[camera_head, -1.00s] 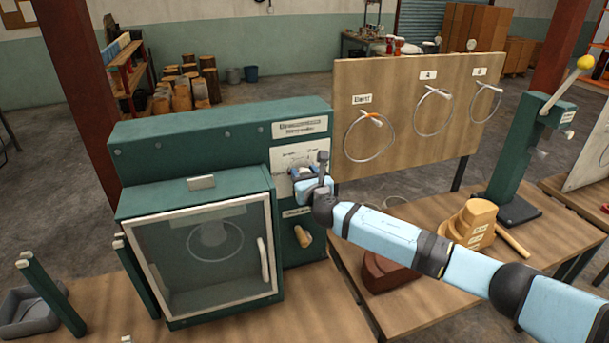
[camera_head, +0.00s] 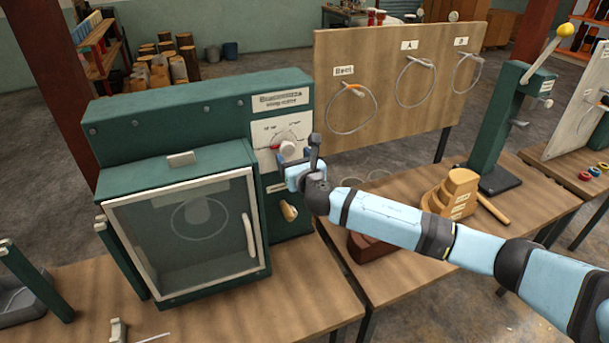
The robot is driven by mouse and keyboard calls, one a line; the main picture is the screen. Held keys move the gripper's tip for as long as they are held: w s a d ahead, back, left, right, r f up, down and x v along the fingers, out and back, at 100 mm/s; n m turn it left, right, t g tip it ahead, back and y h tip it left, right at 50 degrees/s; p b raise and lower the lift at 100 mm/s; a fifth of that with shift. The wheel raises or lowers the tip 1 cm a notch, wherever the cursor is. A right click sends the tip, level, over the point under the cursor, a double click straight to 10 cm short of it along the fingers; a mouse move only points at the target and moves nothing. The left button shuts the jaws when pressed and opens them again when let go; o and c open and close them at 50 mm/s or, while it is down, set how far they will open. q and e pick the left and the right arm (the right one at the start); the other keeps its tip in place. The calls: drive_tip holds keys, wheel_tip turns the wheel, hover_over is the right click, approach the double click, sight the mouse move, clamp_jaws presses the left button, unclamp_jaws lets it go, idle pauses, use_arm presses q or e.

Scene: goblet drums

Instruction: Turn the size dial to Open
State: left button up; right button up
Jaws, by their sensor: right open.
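The size dial is a pale round knob (camera_head: 287,149) on a white panel (camera_head: 268,132) with small markings and a red mark. The panel is on the front of the green machine (camera_head: 190,118), right of its glass door. The dial's labels are too small to read. My right gripper (camera_head: 287,163) is open just below and in front of the knob, with its arm coming in from the right. I cannot tell whether a finger touches the knob. My left gripper is not in view.
A wooden handle (camera_head: 288,210) sticks out below the dial panel. The glass door (camera_head: 190,235) is shut. A board with wire hoops (camera_head: 390,85) stands to the right.

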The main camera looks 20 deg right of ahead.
drive_tip(key=s+b, duration=0.1)
drive_tip(key=s, duration=0.7)
drive_tip(key=shift+s+d, duration=0.15)
drive_tip(key=shift+s, duration=0.05)
